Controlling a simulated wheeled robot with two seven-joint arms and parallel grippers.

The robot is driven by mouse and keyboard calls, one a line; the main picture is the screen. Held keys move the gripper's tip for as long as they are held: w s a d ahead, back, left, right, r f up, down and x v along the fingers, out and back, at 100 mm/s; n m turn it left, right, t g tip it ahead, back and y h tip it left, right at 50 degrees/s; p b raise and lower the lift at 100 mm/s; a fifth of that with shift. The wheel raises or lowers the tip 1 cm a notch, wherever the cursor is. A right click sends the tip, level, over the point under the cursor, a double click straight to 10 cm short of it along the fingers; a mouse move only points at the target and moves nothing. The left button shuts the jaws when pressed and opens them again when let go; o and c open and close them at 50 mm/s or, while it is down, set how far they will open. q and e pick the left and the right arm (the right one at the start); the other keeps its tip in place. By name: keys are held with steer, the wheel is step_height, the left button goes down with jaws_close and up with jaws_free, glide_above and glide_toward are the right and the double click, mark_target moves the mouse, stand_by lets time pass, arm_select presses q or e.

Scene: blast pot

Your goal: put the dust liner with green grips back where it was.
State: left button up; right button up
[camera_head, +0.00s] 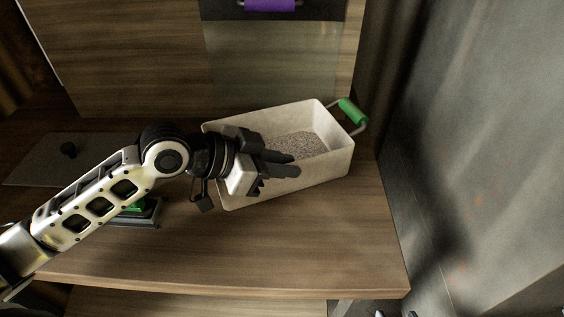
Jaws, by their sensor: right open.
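The dust liner (332,165) is a pale, open-topped box with grey grit inside. It stands on the wooden bench top, turned at an angle. Its green grip (351,111) shows at the right end; the left end is partly hidden by my arm. My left gripper (289,164) reaches over the near side of the liner, its dark fingers close together by the near rim. I cannot tell whether they touch or clasp it. Only small parts, seemingly of my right gripper (396,314), show at the bottom edge.
A dark base with a green part (136,208) is partly hidden behind my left arm. A purple handle (269,5) is at the top. Bare wood (270,255) lies in front of the liner.

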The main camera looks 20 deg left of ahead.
arm_select(q)
steer(key=shift+o, duration=0.3)
steer(key=shift+r, duration=0.15)
steer(key=b+v, duration=0.1)
steer(key=v, duration=0.8)
steer(key=shift+s+a, duration=0.15)
steer(key=shift+s, duration=0.05)
steer(key=shift+v, duration=1.3)
